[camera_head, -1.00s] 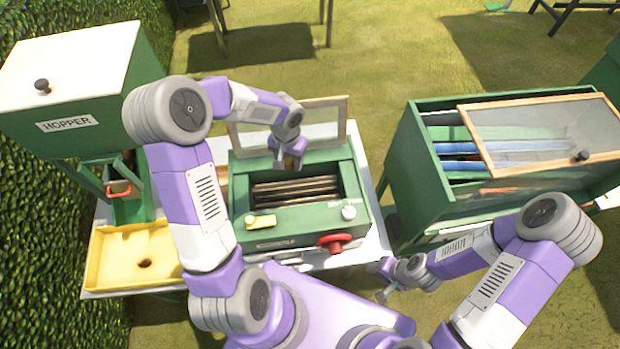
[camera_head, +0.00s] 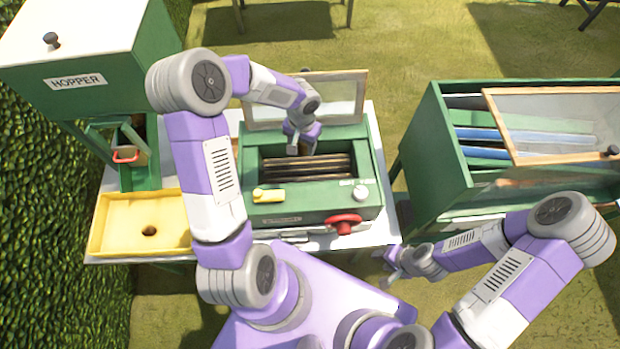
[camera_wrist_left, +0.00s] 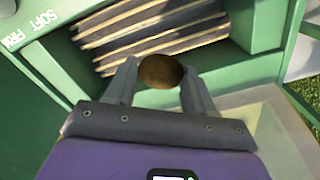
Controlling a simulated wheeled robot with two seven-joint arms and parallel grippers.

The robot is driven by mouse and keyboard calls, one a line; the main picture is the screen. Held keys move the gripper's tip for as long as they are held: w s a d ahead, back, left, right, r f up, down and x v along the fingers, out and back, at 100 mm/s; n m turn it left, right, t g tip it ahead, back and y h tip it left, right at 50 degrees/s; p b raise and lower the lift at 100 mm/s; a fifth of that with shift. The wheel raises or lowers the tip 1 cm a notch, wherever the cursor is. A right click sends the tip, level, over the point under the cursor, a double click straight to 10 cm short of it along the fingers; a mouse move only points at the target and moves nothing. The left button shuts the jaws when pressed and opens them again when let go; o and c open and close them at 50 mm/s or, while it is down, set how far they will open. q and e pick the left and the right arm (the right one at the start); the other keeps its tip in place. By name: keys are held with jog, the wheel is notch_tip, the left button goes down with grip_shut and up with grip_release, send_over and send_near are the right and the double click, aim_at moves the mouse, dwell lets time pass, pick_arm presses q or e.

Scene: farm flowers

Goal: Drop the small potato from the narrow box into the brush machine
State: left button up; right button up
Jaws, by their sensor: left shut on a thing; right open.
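The brush machine (camera_head: 320,215) is a green box with an open top and a row of dark brushes (camera_head: 305,167) inside. Its framed clear lid (camera_head: 345,100) stands raised at the back. My right gripper (camera_head: 392,268) is open and empty, in front of the machine's right side. I cannot make out the narrow box; my left arm hides part of the table.
A green hopper (camera_head: 85,100) stands at the left, with a yellow tray (camera_head: 140,225) holding one brown potato below it. A red knob (camera_head: 343,222) is on the machine's front. A green bin (camera_head: 440,175) with a clear lid stands at the right.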

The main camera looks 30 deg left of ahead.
pick_arm(q)
jog(key=o, duration=1.1)
notch_tip(320, 180, up, 8)
jog(key=shift+f, duration=0.2)
